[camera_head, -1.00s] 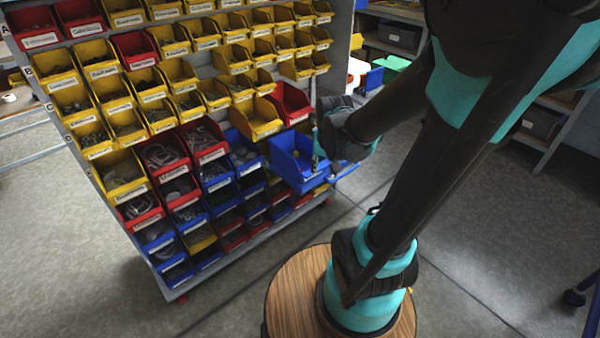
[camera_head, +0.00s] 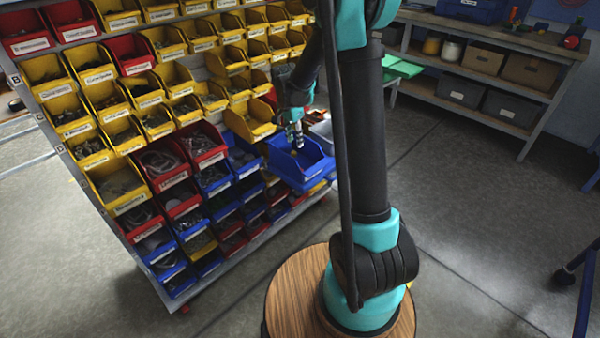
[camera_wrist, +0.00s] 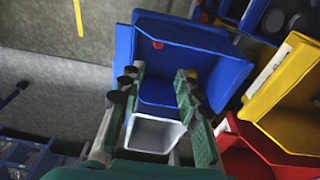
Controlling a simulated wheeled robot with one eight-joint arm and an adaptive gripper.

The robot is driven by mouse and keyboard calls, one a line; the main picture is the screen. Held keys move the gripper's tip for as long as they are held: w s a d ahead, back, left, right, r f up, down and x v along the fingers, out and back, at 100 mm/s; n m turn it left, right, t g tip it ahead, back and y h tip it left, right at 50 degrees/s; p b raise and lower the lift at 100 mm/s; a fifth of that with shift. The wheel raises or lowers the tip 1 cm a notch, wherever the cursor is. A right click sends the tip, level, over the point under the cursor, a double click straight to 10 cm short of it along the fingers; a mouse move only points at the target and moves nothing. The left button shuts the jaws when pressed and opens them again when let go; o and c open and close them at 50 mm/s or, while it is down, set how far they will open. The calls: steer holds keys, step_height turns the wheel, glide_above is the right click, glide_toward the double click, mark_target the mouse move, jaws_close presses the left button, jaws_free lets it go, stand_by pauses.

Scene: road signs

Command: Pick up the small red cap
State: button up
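The small red cap (camera_wrist: 157,44) shows as a red spot inside a large blue bin (camera_wrist: 185,35) in the wrist view, near the bin's far wall. I cannot make out the cap in the head view. My gripper (camera_wrist: 160,76) is open, its two green fingers apart with nothing between them. The cap appears beyond the fingertips, between their lines. In the head view my gripper (camera_head: 296,138) is over the same blue bin (camera_head: 312,172), which sticks out at the rack's right end.
A grey-white bin (camera_wrist: 153,134) lies below my fingers in the wrist view. Yellow (camera_wrist: 292,85) and red (camera_wrist: 248,150) bins stand close on the right. The rack of labelled bins (camera_head: 122,185) fills the left of the head view. Open floor (camera_head: 455,190) lies right.

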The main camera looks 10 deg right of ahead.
steer(key=f, duration=0.6)
steer(key=d+f, duration=0.1)
steer(key=f, duration=0.2)
steer(key=shift+w+d+f, duration=0.1)
steer(key=shift+w+f, duration=0.3)
steer(key=shift+d+f, duration=0.2)
steer(key=shift+f, duration=1.2)
steer(key=shift+d+f, duration=0.15)
steer(key=shift+f, duration=1.25)
steer(key=c, duration=0.5)
